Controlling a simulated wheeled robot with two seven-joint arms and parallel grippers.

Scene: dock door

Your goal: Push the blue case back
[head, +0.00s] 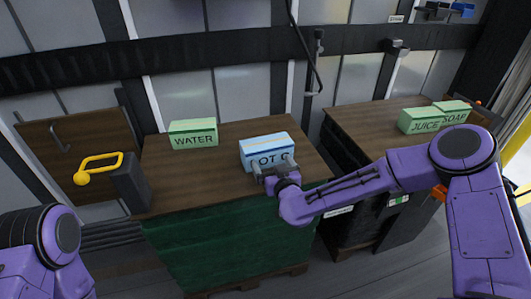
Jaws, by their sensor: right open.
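The blue case (265,146) stands upright on the wooden top of the green-sided stack (216,169), near its right side. Its front carries dark lettering, partly hidden by my right gripper. My right gripper (272,167) is open at the front face of the blue case, its fingers pointing at it; whether they touch it I cannot tell. My left arm shows at the lower left, but its gripper is out of view.
A green case marked WATER (193,134) stands left of the blue case, with bare wood between. Green cases marked JUICE (423,123) and SOAP (454,113) stand on a second wooden top at the right. A yellow handle (98,166) rises at the left. Bare wood lies behind the blue case.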

